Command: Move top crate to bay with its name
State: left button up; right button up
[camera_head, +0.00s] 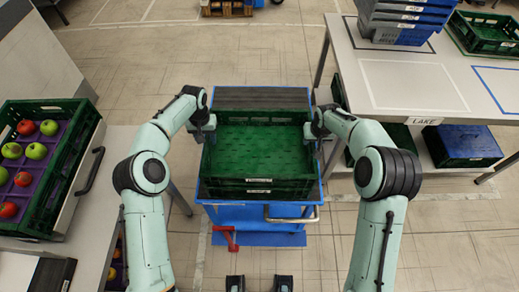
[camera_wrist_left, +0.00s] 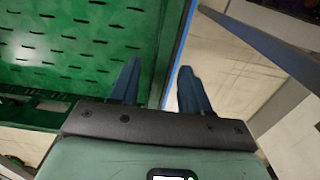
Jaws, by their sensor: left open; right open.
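A stack of green crates stands on a blue cart (camera_head: 262,239) between my arms. The top crate (camera_head: 258,183) is empty, and white labels show on the near side, too small to read. My left gripper (camera_head: 207,130) is at the crate's left wall. In the left wrist view my left gripper (camera_wrist_left: 157,85) has its fingers apart at the crate's edge (camera_wrist_left: 150,50); I cannot tell whether they touch it. My right gripper (camera_head: 312,132) is at the right wall, its fingertips partly hidden. A bay marked LAKE (camera_head: 423,121) is on the right table, with an empty outlined area (camera_head: 413,86).
Blue and grey crates (camera_head: 405,18) are stacked at the back of the right table, beside a green crate (camera_head: 484,33). A blue-lidded crate (camera_head: 461,146) sits below. A crate of apples (camera_head: 82,143) stands on the left.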

pick_arm(q)
jog(key=shift+f, duration=2.25)
pick_arm(e)
jog(key=shift+x, duration=2.3)
pick_arm(q)
grip_shut()
pick_arm(e)
grip_shut()
